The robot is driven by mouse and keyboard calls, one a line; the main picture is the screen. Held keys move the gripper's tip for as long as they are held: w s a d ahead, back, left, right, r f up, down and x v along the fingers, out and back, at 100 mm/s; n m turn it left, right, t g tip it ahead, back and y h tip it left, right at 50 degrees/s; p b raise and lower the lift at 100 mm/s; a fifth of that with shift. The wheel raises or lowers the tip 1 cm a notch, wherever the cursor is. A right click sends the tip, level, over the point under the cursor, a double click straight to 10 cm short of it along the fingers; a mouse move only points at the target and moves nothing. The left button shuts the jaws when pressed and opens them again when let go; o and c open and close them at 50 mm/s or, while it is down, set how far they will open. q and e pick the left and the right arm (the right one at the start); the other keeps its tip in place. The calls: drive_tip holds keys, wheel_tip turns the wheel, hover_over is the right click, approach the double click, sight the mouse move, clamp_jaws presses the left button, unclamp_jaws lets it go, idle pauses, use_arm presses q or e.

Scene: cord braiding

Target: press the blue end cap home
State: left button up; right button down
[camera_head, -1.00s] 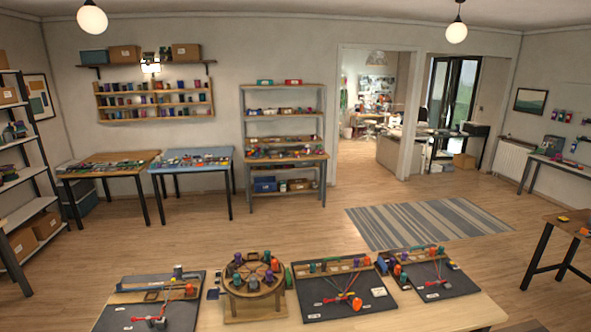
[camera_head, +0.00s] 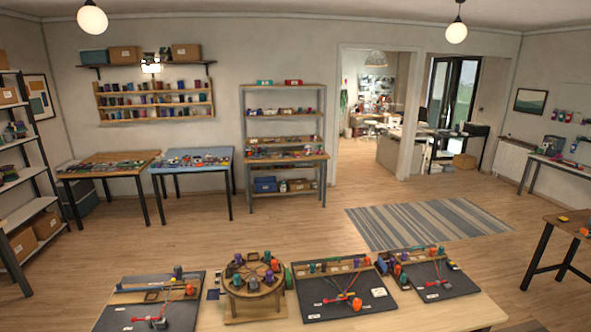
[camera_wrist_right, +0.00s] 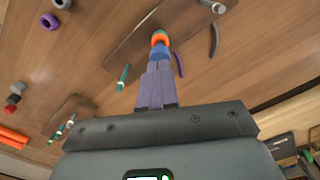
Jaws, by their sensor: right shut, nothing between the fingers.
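My right gripper (camera_wrist_right: 157,68) points away into the right wrist view, its purple-grey fingers closed together with no gap. Just beyond the fingertips is a blue round piece (camera_wrist_right: 160,51), likely the blue end cap, in line with an orange ring (camera_wrist_right: 159,39) and a smaller teal-grey end. The fingertips meet or overlap the blue piece; I cannot tell whether they touch. The fingers hide its near side, and how far it is seated does not show. Neither gripper shows in the head view, and I cannot single out the blue cap there.
The head view shows the worktable (camera_head: 455,313) with a round wooden stand (camera_head: 253,304) between dark boards.

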drive_tip(key=shift+f+b, duration=0.3)
drive_tip(key=shift+f, duration=0.1)
drive_tip(key=shift+f+b, duration=0.45)
drive_tip(key=shift+f, duration=0.25)
drive_tip(key=shift+r, duration=0.15)
idle(0.3)
wheel_tip(320, 180, up, 2)
drive_tip(key=p, duration=0.2)
drive_tip(key=shift+r+p, duration=0.1)
drive_tip(key=shift+p, duration=0.25)
wheel_tip(320, 180, up, 3)
drive_tip(key=p, duration=0.3)
wheel_tip(320, 180, up, 3)
drive_tip(key=shift+f+p, duration=0.2)
drive_tip(key=shift+p, duration=0.8)
